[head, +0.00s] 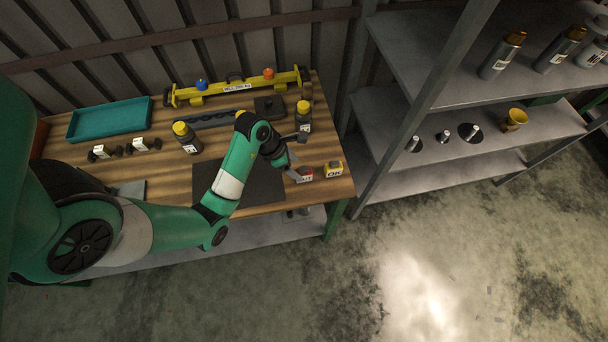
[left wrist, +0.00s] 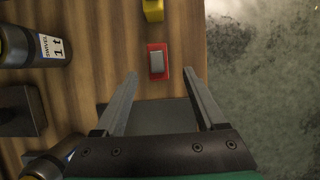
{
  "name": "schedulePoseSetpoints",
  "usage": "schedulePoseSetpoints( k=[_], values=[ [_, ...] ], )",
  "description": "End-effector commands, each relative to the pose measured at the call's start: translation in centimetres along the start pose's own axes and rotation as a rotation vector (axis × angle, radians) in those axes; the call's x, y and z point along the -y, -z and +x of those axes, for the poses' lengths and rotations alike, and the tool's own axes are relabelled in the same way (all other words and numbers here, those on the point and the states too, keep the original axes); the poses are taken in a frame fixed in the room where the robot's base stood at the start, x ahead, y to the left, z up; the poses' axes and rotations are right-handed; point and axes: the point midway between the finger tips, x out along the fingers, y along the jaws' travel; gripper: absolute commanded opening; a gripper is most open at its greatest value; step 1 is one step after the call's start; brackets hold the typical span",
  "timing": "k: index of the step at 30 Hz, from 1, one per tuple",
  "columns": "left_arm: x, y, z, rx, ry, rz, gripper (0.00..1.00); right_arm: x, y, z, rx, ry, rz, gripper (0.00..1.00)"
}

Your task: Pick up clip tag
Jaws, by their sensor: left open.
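Two small tags lie near the right end of the wooden table: a red one with a pale label (head: 305,175) and a yellow one marked OK (head: 334,169). I cannot tell which is the clip tag. My left gripper (head: 296,166) is open and empty, right beside the red tag. In the left wrist view, the red tag (left wrist: 157,61) lies just beyond the open fingertips (left wrist: 160,75), roughly midway between them. The yellow tag (left wrist: 153,10) is farther out at the top edge. My right gripper is not in view.
A dark mat (head: 268,187) lies under my left arm. Dark bottles with yellow caps (head: 187,139) (head: 303,116), a yellow beam (head: 235,87) and a teal tray (head: 110,119) stand on the table (head: 165,170). A grey shelf (head: 450,160) stands to the right.

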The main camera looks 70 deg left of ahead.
Motion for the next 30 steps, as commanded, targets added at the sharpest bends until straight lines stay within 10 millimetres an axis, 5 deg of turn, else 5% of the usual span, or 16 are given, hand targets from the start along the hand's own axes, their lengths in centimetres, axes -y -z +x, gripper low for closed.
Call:
schedulePoseSetpoints(
  k=[8, 16, 24, 30],
  values=[
    [0.0, -0.1, 1.7, 0.001, 0.000, 0.001, 0.72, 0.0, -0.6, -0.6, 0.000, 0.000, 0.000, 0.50],
    [-0.2, -0.1, 6.1, 0.000, 0.001, 0.002, 0.72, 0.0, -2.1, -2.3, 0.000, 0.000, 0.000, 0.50],
    [-0.3, -0.3, 6.5, 0.002, -0.001, 0.001, 0.72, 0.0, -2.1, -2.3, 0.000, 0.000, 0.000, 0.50],
    [-0.3, -0.2, 6.5, 0.001, -0.001, 0.001, 0.40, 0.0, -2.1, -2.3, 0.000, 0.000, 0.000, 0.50]
  ],
)
